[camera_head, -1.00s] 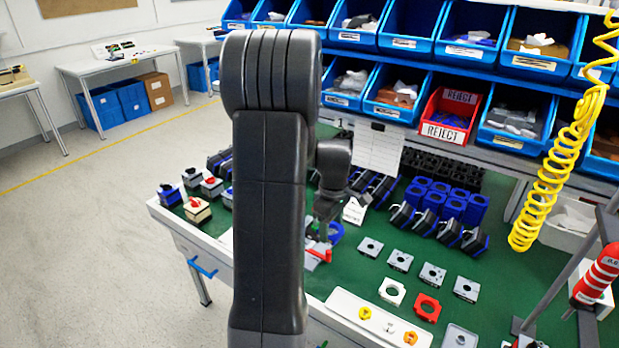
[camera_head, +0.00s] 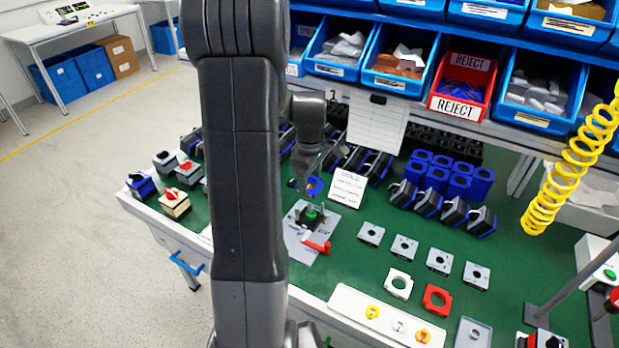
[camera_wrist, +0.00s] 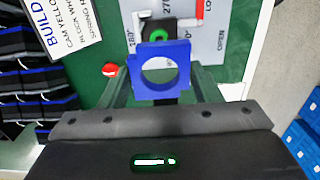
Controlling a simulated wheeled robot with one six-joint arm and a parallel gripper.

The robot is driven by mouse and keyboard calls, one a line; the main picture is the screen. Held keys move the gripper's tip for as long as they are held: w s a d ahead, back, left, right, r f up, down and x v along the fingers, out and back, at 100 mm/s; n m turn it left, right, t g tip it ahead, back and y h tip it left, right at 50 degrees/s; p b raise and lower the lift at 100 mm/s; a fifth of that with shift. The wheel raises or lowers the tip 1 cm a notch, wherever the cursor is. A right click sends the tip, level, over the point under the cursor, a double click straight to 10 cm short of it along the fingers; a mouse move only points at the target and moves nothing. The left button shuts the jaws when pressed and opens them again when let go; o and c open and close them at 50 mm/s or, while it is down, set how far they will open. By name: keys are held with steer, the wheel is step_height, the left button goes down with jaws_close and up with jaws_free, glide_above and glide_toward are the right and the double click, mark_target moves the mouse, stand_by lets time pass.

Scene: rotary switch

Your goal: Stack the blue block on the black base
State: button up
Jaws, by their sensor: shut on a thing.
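The blue block (camera_wrist: 180,50), a square piece with a round hole, is held between the fingers of my gripper (camera_wrist: 158,74) in the wrist view. In the head view the block (camera_head: 314,186) shows small below my gripper (camera_head: 308,180), partly hidden by it. The black base (camera_head: 311,219) has a green centre and stands on a grey plate (camera_head: 295,246). It also shows in the wrist view (camera_wrist: 169,27), just beyond the block, which covers its near edge. The block appears apart from the base, above and behind it in the head view.
A red-handled lever (camera_head: 318,246) lies at the front of the plate. A white instruction card (camera_head: 348,187) stands right of my gripper. A small red part (camera_wrist: 109,69) lies beside my left finger. Grey square plates (camera_head: 404,247) lie to the right, with green mat between them.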

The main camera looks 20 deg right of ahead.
mark_target(310, 203)
steer(key=shift+f+b, duration=1.55)
steer(key=shift+f, duration=0.8)
steer(key=shift+f, duration=0.2)
steer(key=shift+f+b, duration=1.3)
steer(key=shift+f, duration=0.3)
steer(key=o, duration=1.1)
steer(key=shift+c, duration=0.2)
steer(key=shift+r, duration=0.15)
step_height(310, 203, up, 14)
steer(key=shift+f, duration=0.2)
steer(key=shift+f, duration=0.15)
